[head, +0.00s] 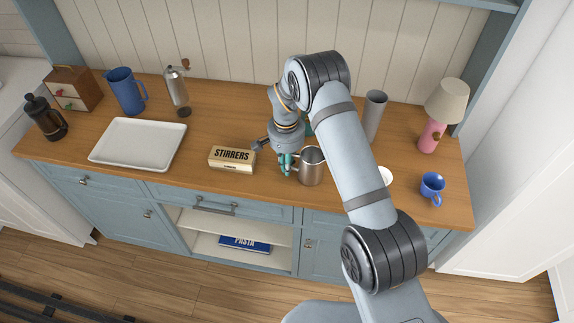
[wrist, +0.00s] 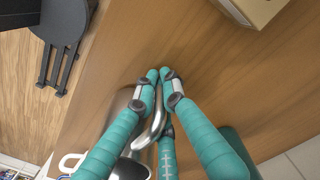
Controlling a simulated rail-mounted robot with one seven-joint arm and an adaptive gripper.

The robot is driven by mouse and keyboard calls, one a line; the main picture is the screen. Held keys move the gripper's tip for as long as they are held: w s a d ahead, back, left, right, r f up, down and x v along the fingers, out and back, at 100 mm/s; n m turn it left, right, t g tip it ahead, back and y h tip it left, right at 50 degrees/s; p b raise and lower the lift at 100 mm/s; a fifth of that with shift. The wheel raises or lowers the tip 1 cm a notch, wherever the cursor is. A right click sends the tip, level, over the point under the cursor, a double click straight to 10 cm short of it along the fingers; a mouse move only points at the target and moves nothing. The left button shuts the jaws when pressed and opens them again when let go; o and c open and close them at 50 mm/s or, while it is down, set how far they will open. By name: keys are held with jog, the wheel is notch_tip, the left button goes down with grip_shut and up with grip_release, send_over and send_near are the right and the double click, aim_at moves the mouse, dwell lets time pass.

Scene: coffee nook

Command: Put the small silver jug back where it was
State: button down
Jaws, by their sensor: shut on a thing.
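The small silver jug (head: 313,168) is upright near the front edge of the wooden counter (head: 225,190), right of the stirrers box. My gripper (head: 286,166) reaches down at its left side. In the wrist view my gripper's teal fingers (wrist: 165,76) are closed around the jug's curved handle (wrist: 152,136). The jug's body (wrist: 130,170) shows only in part at the bottom of that view. I cannot tell whether the jug's base touches the counter.
The stirrers box (head: 231,159) stands close on the left; a white tray (head: 120,160) lies farther left. A grey tumbler (head: 375,112), pink lamp (head: 431,137) and blue mug (head: 432,187) stand right. A white dish (head: 386,176) is partly hidden by my arm.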

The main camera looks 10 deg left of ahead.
jog(key=shift+f, duration=0.2)
jog(key=c, duration=1.8)
grip_release()
jog(key=shift+c, duration=0.2)
jog(key=shift+r, duration=0.1)
jog(key=shift+r, duration=0.25)
jog(key=shift+w+r, duration=0.1)
jog(key=shift+r, duration=0.25)
notch_tip(320, 180, up, 11)
jog(key=shift+r+b, duration=0.1)
jog(key=shift+b, duration=1.1)
